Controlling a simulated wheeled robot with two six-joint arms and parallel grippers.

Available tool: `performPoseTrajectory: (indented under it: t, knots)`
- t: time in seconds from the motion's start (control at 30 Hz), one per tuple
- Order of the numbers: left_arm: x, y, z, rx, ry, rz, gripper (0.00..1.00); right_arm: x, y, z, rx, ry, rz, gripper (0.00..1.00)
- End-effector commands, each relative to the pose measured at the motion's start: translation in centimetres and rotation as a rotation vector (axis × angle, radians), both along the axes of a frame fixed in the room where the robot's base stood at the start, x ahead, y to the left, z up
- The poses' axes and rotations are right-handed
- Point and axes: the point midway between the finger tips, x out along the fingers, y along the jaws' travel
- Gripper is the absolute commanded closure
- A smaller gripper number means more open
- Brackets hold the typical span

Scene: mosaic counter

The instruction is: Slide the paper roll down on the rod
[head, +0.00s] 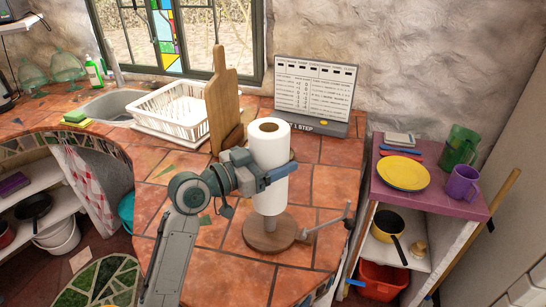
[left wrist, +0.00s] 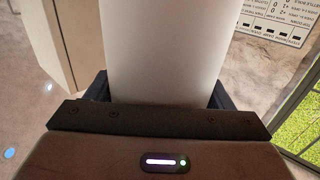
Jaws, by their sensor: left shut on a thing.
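The white paper roll (head: 270,148) is upright on its stand, with its dark core opening facing up. The upper rod is hidden inside the roll. My left gripper (head: 276,172) is shut around the roll at about mid-height. In the left wrist view the roll (left wrist: 165,45) fills the space between the two dark fingers. My right gripper is not in view.
A thin metal arm (head: 328,224) sticks out right of the base. A purple-topped shelf (head: 440,196) is at the right. The tiled counter (head: 205,255) is clear in front.

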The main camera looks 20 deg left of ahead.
Motion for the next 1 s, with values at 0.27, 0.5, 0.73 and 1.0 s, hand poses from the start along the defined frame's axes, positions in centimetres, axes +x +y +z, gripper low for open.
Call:
performPoseTrajectory:
  t: [0.27,0.5,0.73,1.0]
  knots:
    - [0.0,0.0,-1.0,-0.001,-0.001,0.000,0.51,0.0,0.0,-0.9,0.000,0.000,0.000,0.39]
    - [0.0,0.0,-1.7,-0.001,-0.001,0.000,0.51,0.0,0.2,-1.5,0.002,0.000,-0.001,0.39]
    - [0.0,0.0,-2.4,-0.001,-0.001,0.000,0.51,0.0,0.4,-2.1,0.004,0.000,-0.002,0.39]
    - [0.0,0.0,-2.5,-0.001,-0.001,0.000,0.51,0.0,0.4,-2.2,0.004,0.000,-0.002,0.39]
